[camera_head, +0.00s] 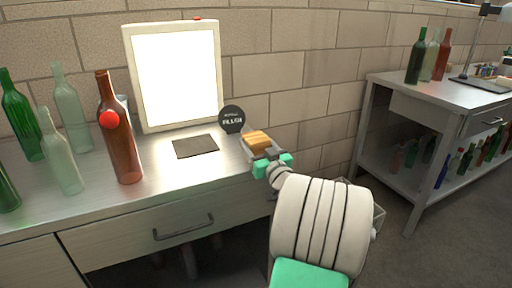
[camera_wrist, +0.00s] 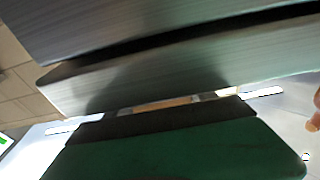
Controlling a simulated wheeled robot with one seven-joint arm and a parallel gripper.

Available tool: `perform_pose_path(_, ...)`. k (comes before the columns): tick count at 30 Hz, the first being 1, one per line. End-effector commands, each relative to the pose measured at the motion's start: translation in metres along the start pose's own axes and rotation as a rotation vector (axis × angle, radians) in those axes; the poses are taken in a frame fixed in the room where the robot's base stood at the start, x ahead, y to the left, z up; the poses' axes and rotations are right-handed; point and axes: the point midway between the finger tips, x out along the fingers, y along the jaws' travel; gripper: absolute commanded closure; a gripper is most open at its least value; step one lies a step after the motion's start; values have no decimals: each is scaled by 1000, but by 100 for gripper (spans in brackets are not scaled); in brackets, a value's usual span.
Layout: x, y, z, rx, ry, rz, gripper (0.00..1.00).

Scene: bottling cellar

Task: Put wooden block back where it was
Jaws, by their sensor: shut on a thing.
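The wooden block (camera_head: 258,138) is a light tan piece at the right end of the near metal bench (camera_head: 150,197) in the head view. My gripper (camera_head: 263,152), with green and grey parts, is shut on it. In the wrist view the block shows only as a thin tan strip (camera_wrist: 162,104) beyond the dark green gripper body. The block's underside is hidden, so I cannot tell whether it touches the bench.
A dark flat mat (camera_head: 195,146) and a round black sign (camera_head: 231,119) are left of the block. A bright panel (camera_head: 176,78) stands behind. Several bottles, including a brown one (camera_head: 121,140), stand at left. A second bench (camera_head: 440,92) is at right.

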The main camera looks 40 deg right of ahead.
Motion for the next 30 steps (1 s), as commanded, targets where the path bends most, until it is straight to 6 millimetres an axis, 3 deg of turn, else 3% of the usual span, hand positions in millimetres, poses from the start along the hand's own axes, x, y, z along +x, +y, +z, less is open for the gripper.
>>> perform_pose_path(9, 0, 0, 2, -2, 3, -1, 86)
perform_pose_path(10, 0, 0, 1, -2, 1, -1, 35)
perform_pose_path(17, 0, 0, 0, -1, 1, -1, 16)
perform_pose_path(27, 1, 0, -6, -1, 1, 0, 15)
perform_pose_path(30, -17, 2, -2, -2, 0, 4, 15)
